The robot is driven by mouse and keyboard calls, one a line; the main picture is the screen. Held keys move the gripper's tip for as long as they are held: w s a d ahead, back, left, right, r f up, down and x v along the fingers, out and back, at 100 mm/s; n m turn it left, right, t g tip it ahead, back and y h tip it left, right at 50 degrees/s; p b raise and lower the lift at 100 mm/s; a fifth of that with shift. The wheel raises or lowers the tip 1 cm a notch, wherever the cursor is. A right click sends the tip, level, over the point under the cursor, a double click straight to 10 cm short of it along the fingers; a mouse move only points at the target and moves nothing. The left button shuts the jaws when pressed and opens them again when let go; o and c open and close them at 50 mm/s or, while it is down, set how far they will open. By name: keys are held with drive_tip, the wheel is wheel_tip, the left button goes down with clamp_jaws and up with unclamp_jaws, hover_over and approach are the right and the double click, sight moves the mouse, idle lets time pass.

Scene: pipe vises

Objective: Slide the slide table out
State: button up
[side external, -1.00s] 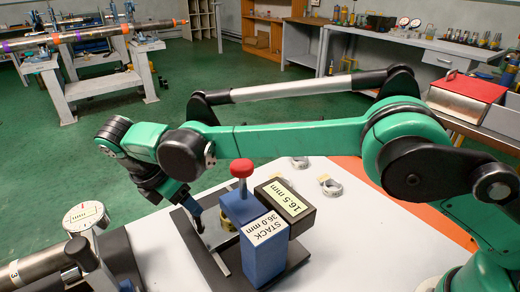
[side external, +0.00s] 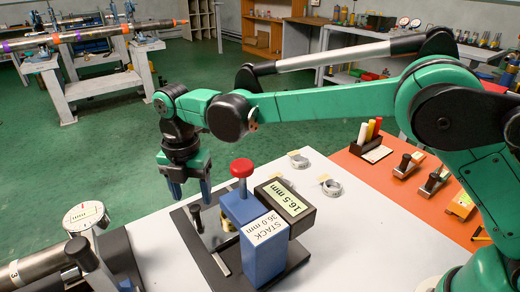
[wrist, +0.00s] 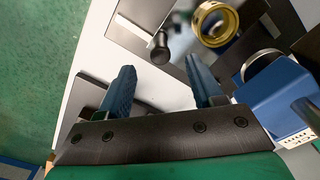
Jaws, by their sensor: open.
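The slide table (side external: 213,238) is a shiny metal plate in a black base beside the blue vise block (side external: 264,255). A short black handle (side external: 196,217) with a round end stands at its left side; the handle also shows in the wrist view (wrist: 160,48). A brass ring (side external: 228,222) sits by the plate and is clear in the wrist view (wrist: 214,22). My gripper (side external: 190,195) points down, open and empty, above and beyond the handle in the side view. In the wrist view the handle appears ahead of the two blue fingers (wrist: 158,72), apart from them.
Small metal rings (side external: 330,186) are farther back.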

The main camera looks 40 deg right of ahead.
sight(195, 208)
drive_tip(key=shift+f, duration=2.15)
clamp_jaws()
